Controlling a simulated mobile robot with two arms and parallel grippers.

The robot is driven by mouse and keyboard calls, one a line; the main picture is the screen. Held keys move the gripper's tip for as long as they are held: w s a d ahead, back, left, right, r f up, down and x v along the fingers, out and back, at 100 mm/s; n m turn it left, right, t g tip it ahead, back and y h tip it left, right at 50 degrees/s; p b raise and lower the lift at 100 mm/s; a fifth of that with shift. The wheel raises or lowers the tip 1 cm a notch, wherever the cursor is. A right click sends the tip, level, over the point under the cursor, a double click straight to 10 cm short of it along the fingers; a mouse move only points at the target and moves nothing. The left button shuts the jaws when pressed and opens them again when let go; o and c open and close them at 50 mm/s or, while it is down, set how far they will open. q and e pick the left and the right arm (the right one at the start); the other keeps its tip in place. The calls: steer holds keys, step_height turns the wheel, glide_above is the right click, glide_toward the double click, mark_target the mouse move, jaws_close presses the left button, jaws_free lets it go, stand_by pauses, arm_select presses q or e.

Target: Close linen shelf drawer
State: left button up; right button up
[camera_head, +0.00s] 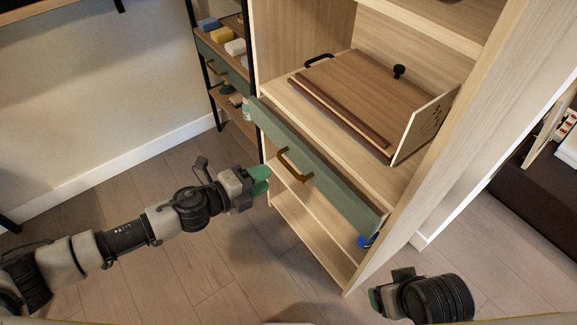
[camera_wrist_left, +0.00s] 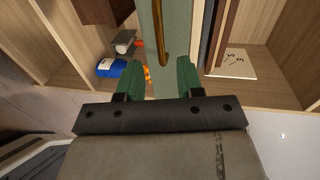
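The linen shelf drawer has a green front (camera_head: 325,172) with a brass handle (camera_head: 293,164), set across the light wood cabinet. A narrow brown band shows behind its top edge; I cannot tell exactly how far the drawer stands out. My left gripper (camera_head: 260,180) is in front of the drawer, left of and a little below the handle. In the left wrist view the green fingers (camera_wrist_left: 158,80) are apart with nothing held between them, and the drawer front (camera_wrist_left: 178,30) and handle (camera_wrist_left: 163,28) lie ahead. My right gripper (camera_head: 376,299) is low at the right, its fingers mostly hidden.
A blue item (camera_wrist_left: 112,68) lies in the lower compartment. A black-framed rack (camera_head: 213,88) with soaps stands at the left. The floor (camera_head: 200,255) in front is clear.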

mark_target(289, 165)
arm_select(q)
steer(key=b+x, duration=0.1)
steer(key=x, duration=0.7)
steer(key=shift+w+d, duration=0.1)
steer(key=shift+d, duration=0.05)
jaws_close()
